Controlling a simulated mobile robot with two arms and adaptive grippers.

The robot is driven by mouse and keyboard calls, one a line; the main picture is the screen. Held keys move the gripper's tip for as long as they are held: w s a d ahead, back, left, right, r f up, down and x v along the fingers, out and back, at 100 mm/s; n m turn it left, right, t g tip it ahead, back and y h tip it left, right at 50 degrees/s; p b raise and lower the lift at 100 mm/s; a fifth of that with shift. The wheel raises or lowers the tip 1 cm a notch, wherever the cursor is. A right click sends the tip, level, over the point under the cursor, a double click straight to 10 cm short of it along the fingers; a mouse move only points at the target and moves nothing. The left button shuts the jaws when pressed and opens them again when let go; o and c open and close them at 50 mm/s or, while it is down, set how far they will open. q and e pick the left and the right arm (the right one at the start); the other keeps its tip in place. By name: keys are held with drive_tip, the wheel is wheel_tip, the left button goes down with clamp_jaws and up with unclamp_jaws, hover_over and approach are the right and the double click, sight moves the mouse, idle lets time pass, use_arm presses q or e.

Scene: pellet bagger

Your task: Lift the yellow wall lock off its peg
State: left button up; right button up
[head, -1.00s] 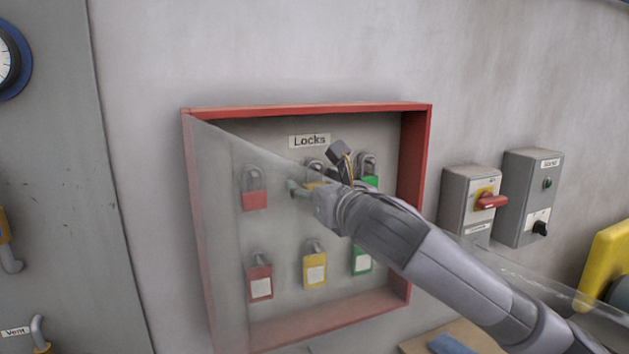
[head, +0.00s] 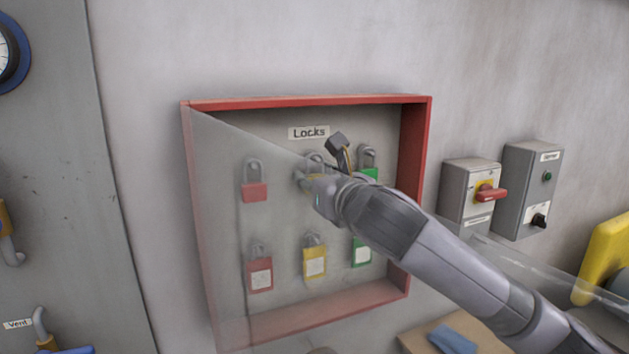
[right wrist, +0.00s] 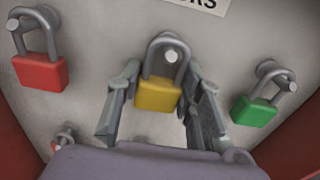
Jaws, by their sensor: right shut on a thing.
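The upper yellow lock (right wrist: 158,93) hangs upright on the back panel of the lock box, with its grey shackle around a round peg (right wrist: 171,54). My right gripper (right wrist: 164,92) is shut on its yellow body, one finger on each side. In the head view my right gripper (head: 312,182) covers most of this lock, and only its shackle (head: 316,158) shows clearly above. A second yellow lock (head: 314,262) hangs in the lower row. My left gripper is not in view.
Red locks (head: 254,192) hang to the left and green locks (head: 362,252) to the right. The box has a red frame (head: 420,150), and a clear panel (head: 215,220) stands out on its left. A switch box with a red handle (head: 490,194) is at right.

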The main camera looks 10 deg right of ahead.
drive_tip(key=shift+r, duration=0.1)
drive_tip(key=shift+c, duration=0.5)
drive_tip(key=shift+r+b, duration=0.4)
drive_tip(key=shift+r, duration=0.35)
drive_tip(key=f+b+v, duration=0.1)
drive_tip(key=b+v, duration=0.2)
drive_tip(key=v, duration=1.5)
drive_tip(key=shift+r, duration=0.45)
drive_tip(key=shift+s, duration=0.15)
